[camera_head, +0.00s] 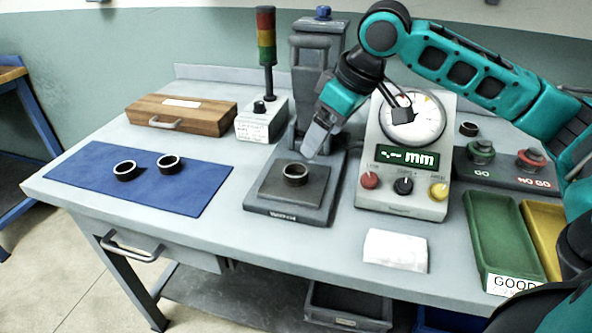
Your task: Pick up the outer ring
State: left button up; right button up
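Two dark rings with bright rims, one (126,170) on the left and one (169,162) on the right, lie apart on the blue mat (100,185). A third ring (295,179) lies on the dark plate of the measuring stand (270,203). A fourth small ring-like part (468,129) is at the right, behind the gauges. I cannot tell which of them is the outer ring. My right gripper (314,147) points down above and behind the ring on the stand, apart from it. Its fingers are seen side-on, so their opening is hidden. My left gripper is out of view.
The dial box (400,197) stands right of the stand. A wooden case (180,115) and signal tower (266,50) are at the back. A green tray (487,225), yellow tray (543,225) and white cloth (396,250) are at the right. The table front is mostly clear.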

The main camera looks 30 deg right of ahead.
send_near(300, 167)
jog(key=f, duration=0.1)
jog(key=a+f, duration=0.1)
jog(key=f, duration=0.1)
jog(key=shift+s+a+b, duration=0.3)
jog(key=shift+s+b, duration=0.05)
jog(key=shift+b, duration=0.05)
jog(key=x, duration=0.3)
jog(key=b+x, duration=0.1)
jog(key=x, duration=0.1)
jog(key=shift+w+a, duration=0.2)
jog(key=shift+a, duration=0.1)
jog(key=shift+r, duration=0.1)
jog(key=c, duration=1.3)
